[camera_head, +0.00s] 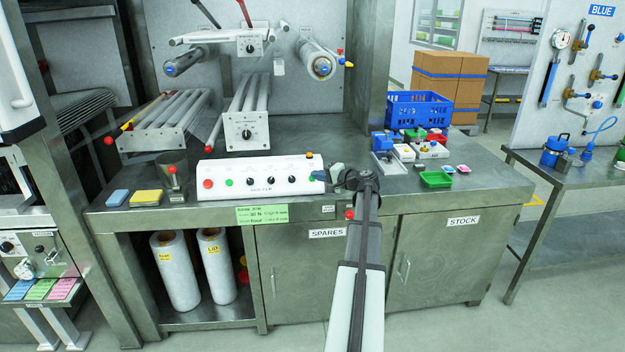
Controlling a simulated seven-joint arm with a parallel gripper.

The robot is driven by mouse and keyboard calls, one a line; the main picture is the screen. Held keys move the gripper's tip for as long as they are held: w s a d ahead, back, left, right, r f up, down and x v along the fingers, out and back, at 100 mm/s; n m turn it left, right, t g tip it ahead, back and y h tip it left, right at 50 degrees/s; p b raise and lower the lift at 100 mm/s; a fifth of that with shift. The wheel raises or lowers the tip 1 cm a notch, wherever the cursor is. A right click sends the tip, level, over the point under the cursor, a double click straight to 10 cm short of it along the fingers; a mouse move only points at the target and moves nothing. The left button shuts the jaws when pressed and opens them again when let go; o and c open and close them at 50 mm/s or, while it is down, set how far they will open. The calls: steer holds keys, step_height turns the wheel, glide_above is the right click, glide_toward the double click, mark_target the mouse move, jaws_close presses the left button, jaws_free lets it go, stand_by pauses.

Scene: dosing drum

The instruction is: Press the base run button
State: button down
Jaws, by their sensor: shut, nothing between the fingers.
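A white control box (285,180) stands near the front edge of the steel bench. Its front has a red button (208,184) at the left, a green button (229,182) beside it, and several black knobs to the right. Small lettering under the knobs seems to read "BASE FILM". The green button looks like the run button, but its own label is too small to read. My gripper (325,177) is at the box's right end, well to the right of the green button and apart from it. It is shut and empty; my wrist partly hides it.
A blue crate (419,109) and small coloured trays (436,179) are at the right. Air above the box front looks clear.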

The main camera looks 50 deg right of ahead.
steer(key=shift+w+d+f, duration=2.55)
stand_by(0.6)
steer(key=shift+w+d+f, duration=0.25)
steer(key=shift+w+d+f, duration=0.25)
stand_by(1.1)
steer(key=shift+s+a+r, duration=0.1)
steer(key=shift+s, duration=0.05)
steer(key=shift+s+a+r, duration=0.4)
stand_by(0.6)
steer(key=shift+s+a+r, duration=1.4)
steer(key=shift+a+r, duration=0.05)
